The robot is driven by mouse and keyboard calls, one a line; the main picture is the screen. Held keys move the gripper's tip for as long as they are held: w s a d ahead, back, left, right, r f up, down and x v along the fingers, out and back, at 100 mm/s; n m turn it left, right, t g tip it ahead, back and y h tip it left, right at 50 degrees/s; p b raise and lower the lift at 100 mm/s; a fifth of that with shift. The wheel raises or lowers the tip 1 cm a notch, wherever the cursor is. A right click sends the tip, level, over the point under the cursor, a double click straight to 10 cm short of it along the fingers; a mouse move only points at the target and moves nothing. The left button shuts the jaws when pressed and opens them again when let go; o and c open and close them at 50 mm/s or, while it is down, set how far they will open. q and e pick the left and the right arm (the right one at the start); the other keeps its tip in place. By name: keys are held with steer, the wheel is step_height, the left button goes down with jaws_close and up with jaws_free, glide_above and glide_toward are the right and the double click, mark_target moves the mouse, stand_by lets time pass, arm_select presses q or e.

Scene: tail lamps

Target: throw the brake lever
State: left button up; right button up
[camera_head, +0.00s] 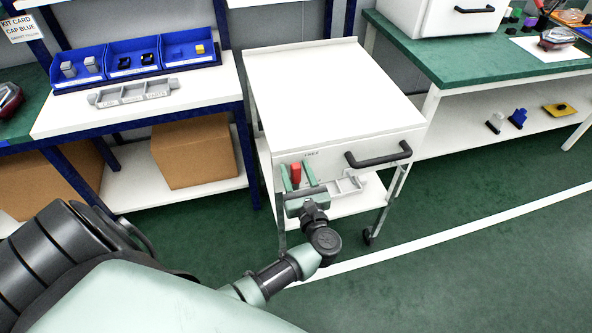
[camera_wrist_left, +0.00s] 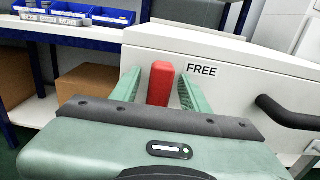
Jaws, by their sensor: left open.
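The brake lever is a red block-shaped handle (camera_head: 296,173) on the front of the white cart (camera_head: 330,85). My left gripper (camera_head: 297,172) is open, with one green finger on each side of the lever. In the left wrist view the red lever (camera_wrist_left: 160,84) stands upright between the two fingers, with a small gap seen on each side. The lever's lower end is hidden behind my gripper. The word FREE (camera_wrist_left: 202,70) is printed on the cart to the right of the lever. My right gripper is not in view.
A black handle (camera_head: 379,155) sticks out on the cart's front, right of the lever. A grey tray (camera_head: 347,184) is on the cart's lower part. A bench with blue bins (camera_head: 134,63) stands left; a green-topped bench (camera_head: 470,60) stands right.

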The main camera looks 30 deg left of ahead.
arm_select(q)
jaws_close()
stand_by(1.4)
